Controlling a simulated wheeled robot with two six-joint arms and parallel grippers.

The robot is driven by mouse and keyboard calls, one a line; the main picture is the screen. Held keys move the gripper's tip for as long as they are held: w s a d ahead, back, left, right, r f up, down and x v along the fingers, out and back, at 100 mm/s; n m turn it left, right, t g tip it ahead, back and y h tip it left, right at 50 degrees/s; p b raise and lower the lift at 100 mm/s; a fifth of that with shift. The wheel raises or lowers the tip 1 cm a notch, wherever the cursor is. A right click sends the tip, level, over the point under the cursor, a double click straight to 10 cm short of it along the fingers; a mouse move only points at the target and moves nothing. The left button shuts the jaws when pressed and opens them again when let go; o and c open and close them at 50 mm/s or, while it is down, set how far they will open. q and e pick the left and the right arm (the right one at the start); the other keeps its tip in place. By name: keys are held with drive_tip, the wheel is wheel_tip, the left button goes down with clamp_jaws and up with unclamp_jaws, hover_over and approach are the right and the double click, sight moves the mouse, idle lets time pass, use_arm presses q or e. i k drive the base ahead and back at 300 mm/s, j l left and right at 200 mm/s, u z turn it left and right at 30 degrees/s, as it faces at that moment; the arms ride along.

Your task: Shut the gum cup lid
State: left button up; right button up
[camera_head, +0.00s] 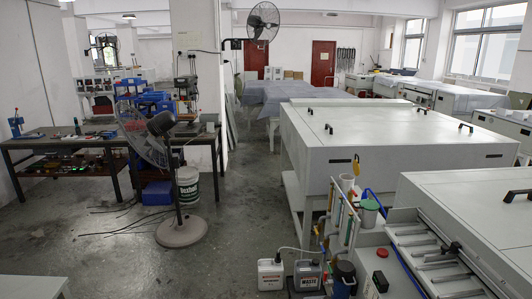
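Neither of my grippers is in view. No part labelled as the gum cup can be read. A small pale cup with a green top (370,205) stands beside the tubes at the near end of the white machine. It may be the gum cup, but it is too small to tell whether its lid is open or shut. A dark container with a blue body (345,269) stands lower down, near the floor jugs.
White processor machines (400,136) with black handles fill the right side. Jugs, one grey and marked WASTE (307,275), one white (271,274), stand at the bottom. A pedestal fan (181,229) stands left of centre. A workbench (62,141) is at left. Floor between is open.

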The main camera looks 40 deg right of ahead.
sight(356, 164)
drive_tip(key=z, duration=2.1)
drive_tip(key=i+j+z, duration=0.1)
drive_tip(key=i+j, duration=0.4)
drive_tip(key=i, duration=0.2)
drive_tip(key=i+j+z, duration=0.1)
drive_tip(key=i+j, duration=0.4)
drive_tip(key=i, duration=0.2)
